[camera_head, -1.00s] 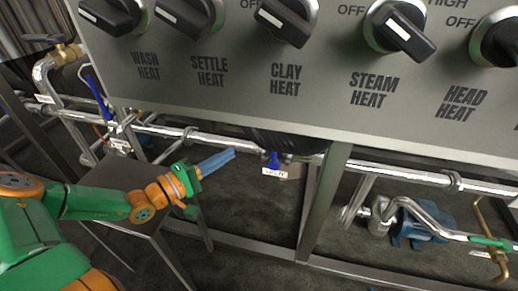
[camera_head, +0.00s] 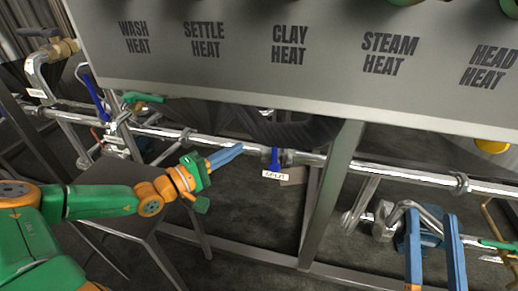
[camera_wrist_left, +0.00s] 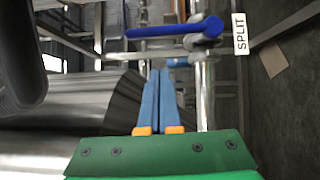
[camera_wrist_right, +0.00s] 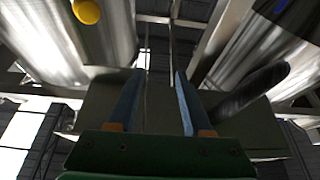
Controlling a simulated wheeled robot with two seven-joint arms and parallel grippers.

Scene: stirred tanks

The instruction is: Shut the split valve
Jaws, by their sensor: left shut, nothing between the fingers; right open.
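The split valve's blue handle (camera_head: 275,158) shows at the pipe under the panel, above a white SPLIT label (camera_head: 275,175). In the left wrist view the blue handle (camera_wrist_left: 170,31) lies across the picture, crosswise to the pipe, with the SPLIT label (camera_wrist_left: 240,34) to its right. My left gripper (camera_head: 240,150) is shut and empty, left of the handle and apart from it; its fingertips (camera_wrist_left: 160,73) appear below the handle in the wrist view. My right gripper (camera_head: 432,214) is open and empty at the lower right, far from the handle; it also shows in the right wrist view (camera_wrist_right: 158,74).
The grey panel (camera_head: 230,75) overhangs the pipe (camera_head: 400,172). A frame post (camera_head: 330,190) stands right of the valve. Another blue lever (camera_head: 95,98) and a green one (camera_head: 145,98) are at the left. A dark hose (camera_head: 250,122) runs behind the panel's lower edge.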

